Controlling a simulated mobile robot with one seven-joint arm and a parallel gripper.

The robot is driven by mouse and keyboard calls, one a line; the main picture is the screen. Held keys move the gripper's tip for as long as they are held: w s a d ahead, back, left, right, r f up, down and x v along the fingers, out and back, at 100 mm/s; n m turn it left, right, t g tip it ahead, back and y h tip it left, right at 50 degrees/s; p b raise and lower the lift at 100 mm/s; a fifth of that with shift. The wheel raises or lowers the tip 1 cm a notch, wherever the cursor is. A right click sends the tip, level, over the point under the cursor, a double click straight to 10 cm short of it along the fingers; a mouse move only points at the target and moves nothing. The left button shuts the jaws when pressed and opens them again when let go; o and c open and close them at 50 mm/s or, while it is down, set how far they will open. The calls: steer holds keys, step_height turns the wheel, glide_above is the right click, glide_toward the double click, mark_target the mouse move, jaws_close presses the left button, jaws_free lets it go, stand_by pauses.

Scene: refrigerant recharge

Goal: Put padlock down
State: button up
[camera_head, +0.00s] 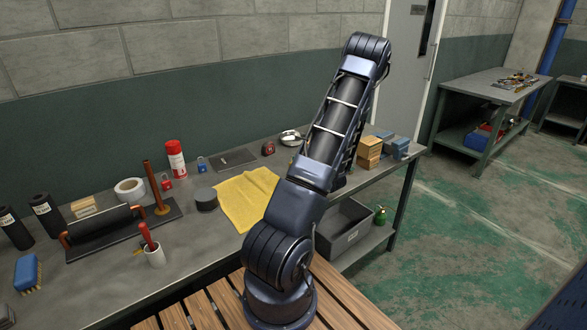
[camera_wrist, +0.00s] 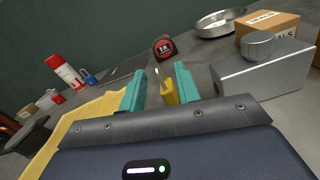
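My gripper (camera_wrist: 160,88) shows in the wrist view with its two teal fingers apart. A small yellow piece (camera_wrist: 168,93), possibly the padlock's body, lies between them, close to the right finger. A greyish strip shows between it and the left finger; I cannot tell whether that is part of the padlock or the bench behind. Whether both fingers touch it is unclear. In the head view my own arm hides the gripper. A red padlock (camera_head: 166,182) and a blue padlock (camera_head: 202,165) stand on the bench by the red spray can (camera_head: 176,160).
The grey workbench (camera_head: 205,262) holds a yellow cloth (camera_head: 240,200), a tape measure (camera_head: 269,148), a metal bowl (camera_head: 290,137) and cardboard boxes (camera_head: 369,152). In the wrist view a grey metal box (camera_wrist: 265,75) stands right of the fingers. Bare bench shows around the tape measure.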

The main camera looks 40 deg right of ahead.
steer(key=shift+w+a+f, duration=0.15)
steer(key=shift+w, duration=1.35)
steer(key=shift+w+a+f, duration=0.1)
steer(key=shift+w+a, duration=0.05)
steer(key=shift+w, duration=1.3)
steer(key=shift+c, duration=0.4)
jaws_close()
